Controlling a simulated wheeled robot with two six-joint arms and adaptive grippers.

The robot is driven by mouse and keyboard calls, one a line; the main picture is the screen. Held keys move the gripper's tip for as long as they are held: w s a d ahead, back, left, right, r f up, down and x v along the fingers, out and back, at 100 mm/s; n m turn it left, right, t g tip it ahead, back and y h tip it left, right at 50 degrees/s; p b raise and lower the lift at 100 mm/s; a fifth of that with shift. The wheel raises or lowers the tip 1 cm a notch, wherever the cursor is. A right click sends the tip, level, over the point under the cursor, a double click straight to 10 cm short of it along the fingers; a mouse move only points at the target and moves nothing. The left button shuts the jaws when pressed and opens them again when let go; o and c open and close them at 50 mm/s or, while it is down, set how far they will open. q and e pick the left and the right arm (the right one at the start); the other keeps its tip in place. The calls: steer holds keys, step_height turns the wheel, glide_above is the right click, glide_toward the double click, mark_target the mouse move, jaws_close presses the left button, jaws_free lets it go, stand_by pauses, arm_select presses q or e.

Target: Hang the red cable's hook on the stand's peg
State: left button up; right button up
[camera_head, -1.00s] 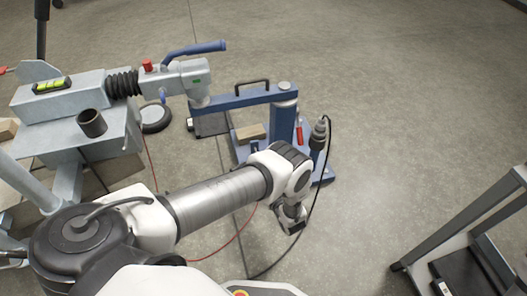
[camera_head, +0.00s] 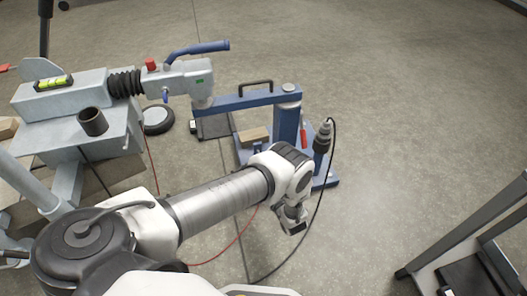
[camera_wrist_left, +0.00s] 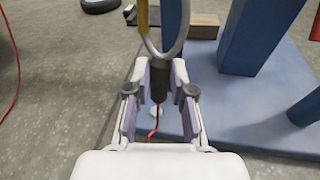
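The red cable (camera_head: 238,236) runs over the floor from below the trailer coupling toward my left gripper (camera_wrist_left: 160,76). In the left wrist view its end has a dark sleeve (camera_wrist_left: 159,88) between my two fingers, with a grey, yellow-sided hook (camera_wrist_left: 178,45) above the fingertips. The fingers appear shut on the sleeve. In the head view my forearm and wrist hide most of this gripper and the hook. The blue stand (camera_head: 288,122) is just beyond my wrist; its base (camera_wrist_left: 275,118) lies below and right of the fingers. I cannot tell which part is the peg. My right gripper is not in view.
The grey trailer frame (camera_head: 62,102) with a coupling (camera_head: 180,80) stands at the left. A black cable (camera_head: 320,200) hangs from a plug (camera_head: 322,138) on the stand's short post. A dark-framed cart (camera_head: 470,240) is at lower right. Open floor lies between.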

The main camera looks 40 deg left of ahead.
arm_select(q)
steer(key=o, duration=0.4)
steer(key=shift+c, duration=0.2)
steer(key=v, duration=1.2)
steer(key=shift+r, duration=0.1)
